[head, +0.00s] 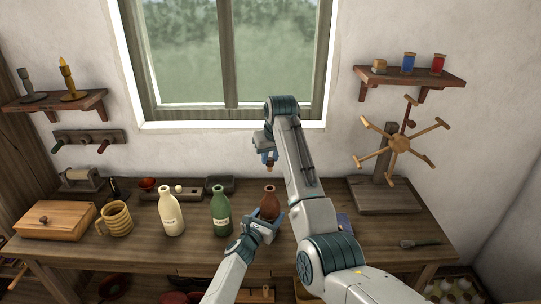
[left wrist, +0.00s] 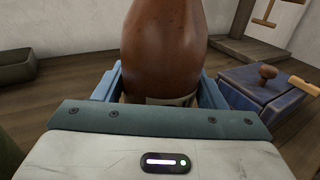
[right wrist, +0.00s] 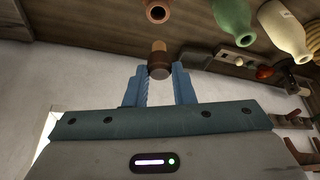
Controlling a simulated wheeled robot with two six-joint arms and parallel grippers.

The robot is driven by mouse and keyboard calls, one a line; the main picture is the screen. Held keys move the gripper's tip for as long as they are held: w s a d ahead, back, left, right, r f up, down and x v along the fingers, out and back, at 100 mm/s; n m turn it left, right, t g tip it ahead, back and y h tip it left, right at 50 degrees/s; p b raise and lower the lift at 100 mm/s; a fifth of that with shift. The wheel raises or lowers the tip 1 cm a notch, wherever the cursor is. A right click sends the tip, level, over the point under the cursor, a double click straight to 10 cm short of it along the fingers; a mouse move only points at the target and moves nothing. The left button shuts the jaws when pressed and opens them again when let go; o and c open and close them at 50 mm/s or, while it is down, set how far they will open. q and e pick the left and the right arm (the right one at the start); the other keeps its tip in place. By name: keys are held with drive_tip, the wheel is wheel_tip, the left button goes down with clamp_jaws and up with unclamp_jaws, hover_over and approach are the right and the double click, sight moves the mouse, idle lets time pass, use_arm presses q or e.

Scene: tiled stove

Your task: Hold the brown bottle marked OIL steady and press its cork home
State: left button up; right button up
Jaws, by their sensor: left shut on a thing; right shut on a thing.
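The brown bottle (head: 269,200) stands upright on the workbench, its neck open at the top. My left gripper (head: 262,224) is shut around its lower body. In the left wrist view the bottle (left wrist: 165,45) rises between the fingers (left wrist: 160,85); only a strip of its pale label shows, so I cannot read it. My right gripper (head: 268,157) is shut on the cork (head: 269,168), above the bottle and apart from it. In the right wrist view the cork (right wrist: 159,58) sits between the fingertips (right wrist: 159,72), with the bottle's open mouth (right wrist: 158,12) beyond it.
A green bottle (head: 221,213) and a cream bottle (head: 171,213) stand left of the brown one. A mug (head: 115,219) and wooden box (head: 55,219) are farther left. A blue box (left wrist: 265,88) is close on the right. A wooden reel (head: 398,145) stands at the back right.

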sight(272, 167)
drive_tip(key=shift+f, duration=2.85)
drive_tip(key=shift+f, duration=1.6)
drive_tip(key=o, duration=1)
drive_tip(key=v, duration=1.2)
drive_tip(key=shift+c, duration=0.4)
